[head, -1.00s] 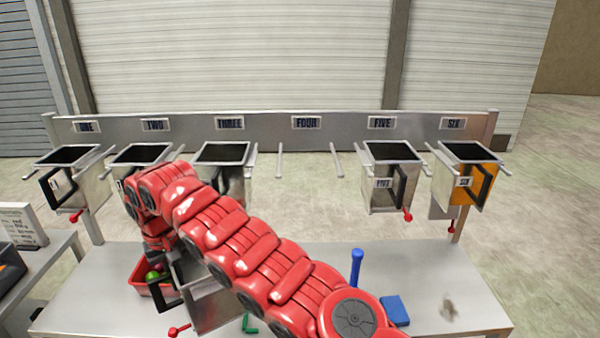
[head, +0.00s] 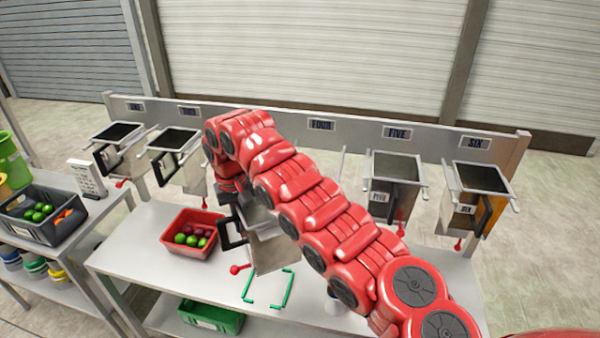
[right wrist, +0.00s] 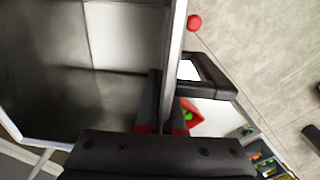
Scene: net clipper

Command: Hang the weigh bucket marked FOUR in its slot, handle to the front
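The grey metal weigh bucket (head: 272,248) has a black handle (head: 230,236) on its left side and a red knob (head: 237,269). My right gripper (right wrist: 163,110) is shut on the bucket's wall, one finger on each side, and the open inside (right wrist: 70,70) shows in the right wrist view. The bucket seems to be off the table, behind the green corner marks (head: 270,290). No number shows on it. The FOUR sign (head: 321,125) is on the back rail. Its slot is empty, and my right arm hides most of its bars (head: 343,162). My left gripper is out of view.
Buckets hang under ONE (head: 118,150), TWO (head: 175,150), FIVE (head: 393,185) and SIX (head: 482,195). My arm hides slot THREE. A red tray of fruit (head: 168,236) stands left of the held bucket. A green crate (head: 210,318) is below the table.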

